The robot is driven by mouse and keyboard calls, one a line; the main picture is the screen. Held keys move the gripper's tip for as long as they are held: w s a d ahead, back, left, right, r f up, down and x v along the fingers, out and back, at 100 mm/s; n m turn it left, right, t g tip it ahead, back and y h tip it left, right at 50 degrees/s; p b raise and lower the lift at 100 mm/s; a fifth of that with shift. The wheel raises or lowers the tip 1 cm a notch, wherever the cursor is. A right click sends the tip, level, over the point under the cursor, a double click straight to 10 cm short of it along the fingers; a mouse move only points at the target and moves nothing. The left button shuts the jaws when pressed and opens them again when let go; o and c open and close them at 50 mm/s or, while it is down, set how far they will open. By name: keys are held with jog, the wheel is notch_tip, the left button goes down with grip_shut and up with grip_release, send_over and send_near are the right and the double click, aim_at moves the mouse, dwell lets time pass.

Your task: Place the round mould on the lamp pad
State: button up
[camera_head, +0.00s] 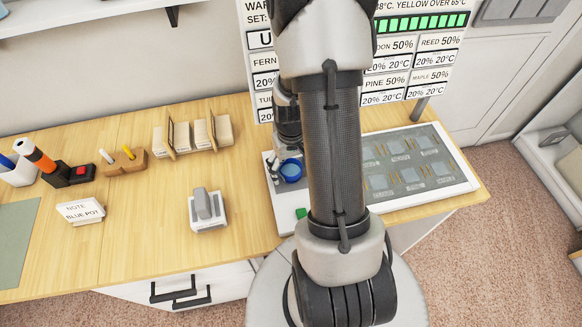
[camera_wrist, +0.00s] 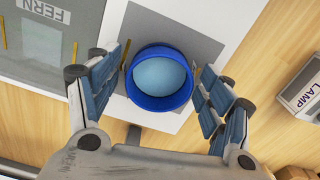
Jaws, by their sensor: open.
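A round blue vessel (camera_wrist: 160,102) with a pale blue inside, the only round mould-like thing I see, sits on a grey square pad (camera_wrist: 198,45) on a white board. It also shows in the head view (camera_head: 291,171). My gripper (camera_wrist: 161,82) is open, with one finger on each side of the vessel and visible gaps between. In the head view my arm hides part of my gripper.
A white-framed panel (camera_head: 455,186) with labelled squares lies right of my arm. A white stand with a grey block (camera_head: 206,208) is left of it. A note card (camera_head: 81,211), wooden racks (camera_head: 192,134) and pen holders stand farther left.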

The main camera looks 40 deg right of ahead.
notch_tip(320, 180, up, 12)
jog(key=p, duration=0.4)
jog(key=a+r+n+t, duration=0.2)
jog(key=a+r, duration=0.7)
jog(key=r, duration=0.3)
jog(key=s+a+r+n+t, duration=0.2)
jog(key=s+a+r, duration=0.7)
jog(key=a, duration=0.2)
jog(key=shift+t, duration=0.3)
